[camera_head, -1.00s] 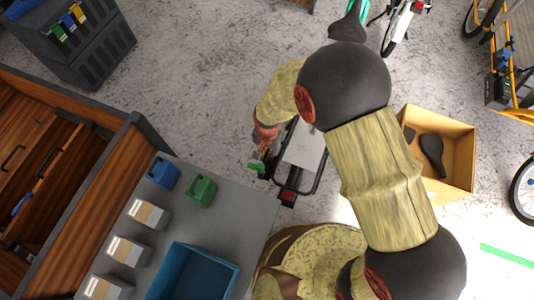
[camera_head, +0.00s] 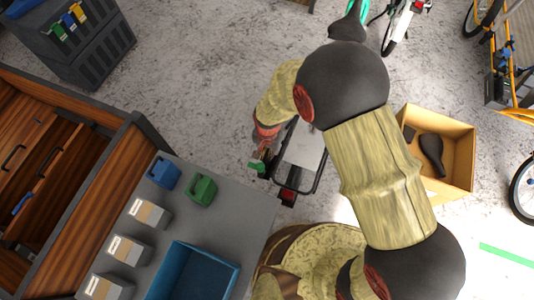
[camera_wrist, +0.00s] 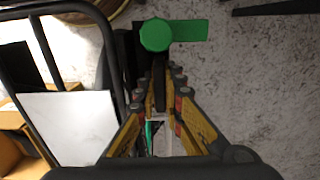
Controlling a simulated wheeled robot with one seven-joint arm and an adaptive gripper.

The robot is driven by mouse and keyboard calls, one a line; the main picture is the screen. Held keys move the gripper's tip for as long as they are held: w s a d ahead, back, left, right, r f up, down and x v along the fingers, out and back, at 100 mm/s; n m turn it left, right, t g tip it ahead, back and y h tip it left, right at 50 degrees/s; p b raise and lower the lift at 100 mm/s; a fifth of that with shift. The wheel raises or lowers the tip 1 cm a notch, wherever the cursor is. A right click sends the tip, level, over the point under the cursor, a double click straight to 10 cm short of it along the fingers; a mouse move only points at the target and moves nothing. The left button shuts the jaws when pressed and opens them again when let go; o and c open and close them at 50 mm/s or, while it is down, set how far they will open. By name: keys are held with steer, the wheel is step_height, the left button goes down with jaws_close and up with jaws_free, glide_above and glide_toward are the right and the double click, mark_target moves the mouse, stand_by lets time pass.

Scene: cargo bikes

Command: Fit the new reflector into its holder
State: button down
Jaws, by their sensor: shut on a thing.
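My gripper (camera_wrist: 160,88) points down beside the rear of a bike with a grey-white rack plate (camera_head: 303,143). Its fingers are shut on a dark narrow piece (camera_wrist: 159,72). A green round knob with a flat tab (camera_wrist: 185,31) shows just beyond the fingertips; whether it is joined to the dark piece is unclear. The green part also shows in the head view (camera_head: 256,166), left of the rack. A red part (camera_head: 288,196) sits at the rack's rear end. I cannot tell the reflector from its holder here.
A grey bench at left carries a blue bin (camera_head: 163,172), a green bin (camera_head: 202,190), white boxes (camera_head: 149,213) and a large blue tray (camera_head: 160,284). A cardboard box (camera_head: 458,157) with a saddle stands right of my arm. The rack's black tube frame (camera_wrist: 52,75) is close beside my gripper.

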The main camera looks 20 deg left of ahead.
steer(key=shift+f+b, duration=0.45)
steer(key=shift+f, duration=0.45)
steer(key=shift+r, duration=0.2)
steer(key=shift+r+p, duration=0.8)
steer(key=shift+f+b, duration=0.35)
steer(key=shift+f, duration=0.5)
stand_by(0.7)
steer(key=shift+r+p, duration=0.65)
steer(key=shift+r, duration=0.25)
steer(key=shift+f+b, duration=0.5)
steer(key=shift+f, duration=0.5)
steer(key=c, duration=1.8)
jaws_free()
steer(key=r, duration=1.2)
steer(key=shift+w, duration=0.2)
